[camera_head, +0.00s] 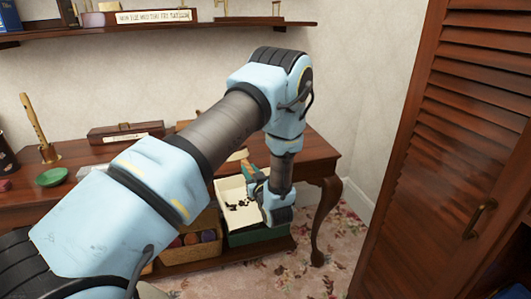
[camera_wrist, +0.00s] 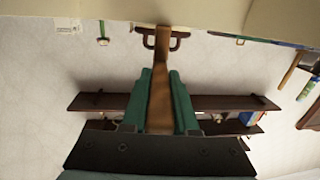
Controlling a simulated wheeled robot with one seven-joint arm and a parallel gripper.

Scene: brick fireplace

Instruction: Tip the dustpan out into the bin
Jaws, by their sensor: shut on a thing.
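My gripper (camera_head: 257,187) points left in the head view, at the right end of the wooden table. In the wrist view its two green fingers (camera_wrist: 160,80) are shut on the brown handle (camera_wrist: 163,95) of the dustpan. The cream dustpan (camera_head: 232,190) shows in the head view left of my gripper, with dark bits lying on it. Its cream body (camera_wrist: 240,12) fills the top edge of the wrist view. A green box (camera_head: 258,237), perhaps the bin, is just below the dustpan. Its opening is mostly hidden by the pan and my gripper.
A basket (camera_head: 190,254) of coloured balls is left of the green box. A louvred door (camera_head: 455,130) stands at the right. Patterned carpet is clear between.

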